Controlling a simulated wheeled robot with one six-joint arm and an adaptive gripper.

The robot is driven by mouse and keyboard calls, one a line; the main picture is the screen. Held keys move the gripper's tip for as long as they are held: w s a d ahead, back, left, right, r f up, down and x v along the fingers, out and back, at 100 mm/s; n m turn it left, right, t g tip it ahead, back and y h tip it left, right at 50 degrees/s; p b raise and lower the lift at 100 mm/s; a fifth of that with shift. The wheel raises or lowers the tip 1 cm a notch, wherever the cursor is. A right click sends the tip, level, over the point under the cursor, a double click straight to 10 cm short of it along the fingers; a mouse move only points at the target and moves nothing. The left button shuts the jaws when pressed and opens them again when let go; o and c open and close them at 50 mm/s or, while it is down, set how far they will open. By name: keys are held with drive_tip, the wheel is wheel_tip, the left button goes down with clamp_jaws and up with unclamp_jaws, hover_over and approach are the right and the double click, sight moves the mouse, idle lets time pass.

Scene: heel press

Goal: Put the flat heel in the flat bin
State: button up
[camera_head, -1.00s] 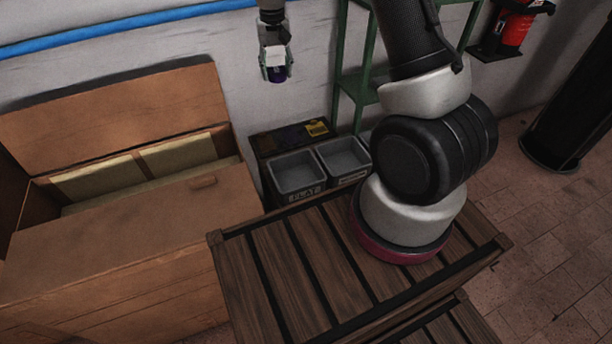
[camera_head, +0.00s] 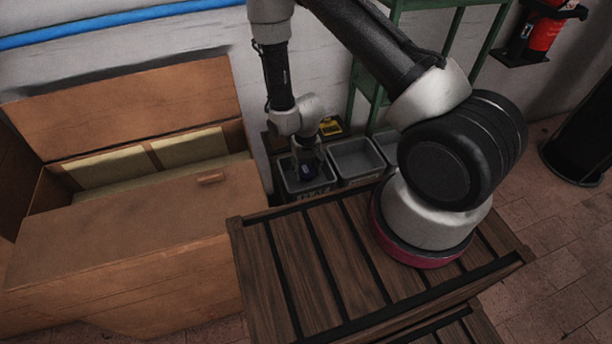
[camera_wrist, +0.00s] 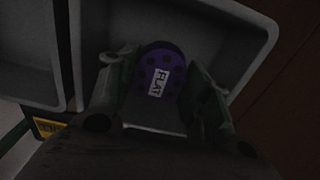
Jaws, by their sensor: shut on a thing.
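The flat heel (camera_wrist: 160,75) is a dark purple piece with holes and a white label reading FLAT in the wrist view. My gripper (camera_wrist: 160,92) is shut on it, one finger on each side. The bin's front label is partly seen; an earlier frame reads FLAT.
A second grey bin (camera_head: 356,157) stands directly to the right. A slatted wooden crate top (camera_head: 310,255) is in front of the bins. A large open wooden chest (camera_head: 130,235) is close on the left. A green shelf frame (camera_head: 366,90) stands behind.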

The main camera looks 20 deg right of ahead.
sight(306, 171)
drive_tip(key=shift+f, duration=1.8)
drive_tip(key=shift+f, duration=0.1)
drive_tip(key=o, duration=1)
drive_tip(key=shift+o, duration=0.2)
